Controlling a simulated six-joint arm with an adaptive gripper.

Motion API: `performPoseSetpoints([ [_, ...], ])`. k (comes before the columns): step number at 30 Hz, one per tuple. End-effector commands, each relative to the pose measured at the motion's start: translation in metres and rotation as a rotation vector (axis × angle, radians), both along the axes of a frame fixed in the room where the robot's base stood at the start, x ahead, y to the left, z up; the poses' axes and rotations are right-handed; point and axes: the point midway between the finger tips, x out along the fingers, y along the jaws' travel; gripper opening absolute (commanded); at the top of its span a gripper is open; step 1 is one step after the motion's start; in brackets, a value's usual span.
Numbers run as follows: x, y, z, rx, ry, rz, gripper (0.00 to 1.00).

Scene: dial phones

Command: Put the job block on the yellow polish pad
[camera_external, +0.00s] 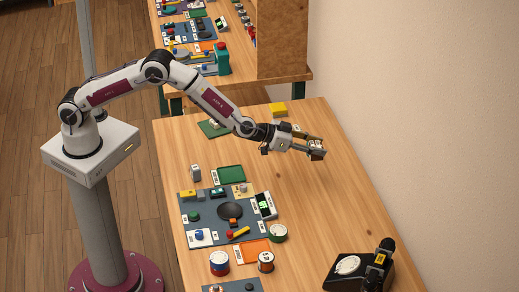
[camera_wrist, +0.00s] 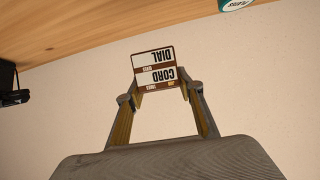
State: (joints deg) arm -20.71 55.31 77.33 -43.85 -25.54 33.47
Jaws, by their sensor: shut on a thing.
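My gripper (camera_external: 313,149) is stretched out over the right part of the table, with its fingers shut on the job block. In the wrist view the job block (camera_wrist: 154,70) is a small brown and white piece with upside-down "DIAL" and "CORD" labels, held between the fingertips (camera_wrist: 160,90). A flat yellow piece (camera_external: 278,109), which looks like the polish pad, lies at the table's far edge, behind and left of my gripper and apart from it. A smaller yellow piece (camera_external: 187,194) lies on the grey mat.
The grey mat (camera_external: 255,240) carries small parts and a dark round dish (camera_external: 230,211). Green trays (camera_external: 231,175) (camera_external: 212,128) and an orange tray (camera_external: 253,251) lie around. A black dial phone (camera_external: 360,270) stands at front right. The wood (camera_external: 300,195) below my gripper is clear.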

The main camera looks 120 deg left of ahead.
Motion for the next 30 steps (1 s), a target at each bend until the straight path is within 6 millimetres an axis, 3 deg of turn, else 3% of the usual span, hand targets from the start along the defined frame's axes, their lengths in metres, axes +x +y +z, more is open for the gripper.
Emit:
performPoseSetpoints([
  [5,-0.013,0.028,0.007,0.004,-0.008,0.037,0.15],
  [11,-0.043,0.077,0.018,0.007,-0.015,0.103,0.15],
  [20,-0.109,0.155,0.031,0.017,-0.011,0.216,0.15],
  [30,-0.198,0.229,0.042,0.021,-0.003,0.348,0.15],
])
